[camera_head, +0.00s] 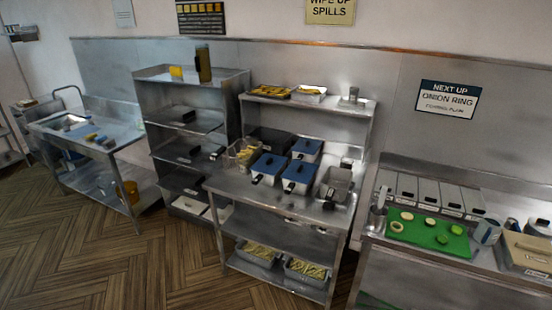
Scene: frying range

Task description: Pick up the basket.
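A basket-like container with yellow food in it (242,153) stands at the left end of the middle steel table, and a dark handle seems to point left from it. A grey, open basket-like container (336,184) stands at the table's right end, with a dark handle toward the front. I cannot tell which of the two is the task's basket. Neither of my grippers shows in the head view.
Blue-lidded containers (300,176) stand between the two on the steel table (285,207). Trays of pale food (305,269) sit on its lower shelf. A green cutting board (430,231) lies on the right counter. The wooden floor (130,260) in front is clear.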

